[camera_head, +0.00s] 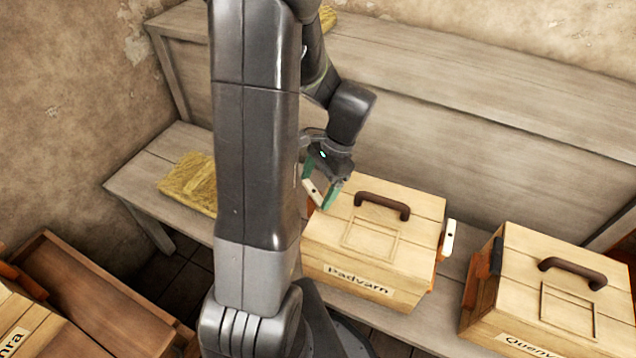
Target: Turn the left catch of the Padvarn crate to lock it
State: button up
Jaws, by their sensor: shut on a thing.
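The Padvarn crate (344,262) is a pale wooden box with a closed lid, a dark brown handle and a "Padvarn" label on its front. It stands on the low bench, right of my arm. My gripper (323,192), with green fingers, is at the crate's upper left edge. It is shut on the left catch (313,191), a small white bar that looks tilted. My arm hides part of the crate's left side, so the catch's exact angle is hard to tell. The right catch (450,238) is a white bar standing roughly upright on the crate's right side.
A second crate (520,263), labelled "Quern" as far as shown, stands close to the right. A straw-coloured slab (190,183) lies on the bench (140,180) at left. An open brown box (95,295) and another crate (40,335) are at lower left. A wooden back (430,120) rises behind.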

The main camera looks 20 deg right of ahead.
jog(key=n+p, duration=0.1)
jog(key=n+g, duration=0.1)
jog(key=n, duration=0.1)
jog(key=shift+w+a+r+n+p, duration=0.1)
jog(key=shift+w+n+p, duration=0.1)
jog(key=shift+n+p, duration=0.15)
jog(key=shift+w+n+g+h+p, duration=0.1)
jog(key=shift+n+g+h+p, duration=0.25)
jog(key=shift+n, duration=0.65)
jog(key=shift+w+n+g+h+p, duration=0.1)
jog(key=shift+n+g+h+p, duration=0.25)
jog(key=shift+n, duration=0.6)
jog(key=o, duration=0.9)
jog(key=shift+o, duration=0.2)
jog(key=p+v, duration=0.2)
jog(key=v, duration=1.1)
jog(key=shift+w+r, duration=0.2)
jog(key=shift+w, duration=0.1)
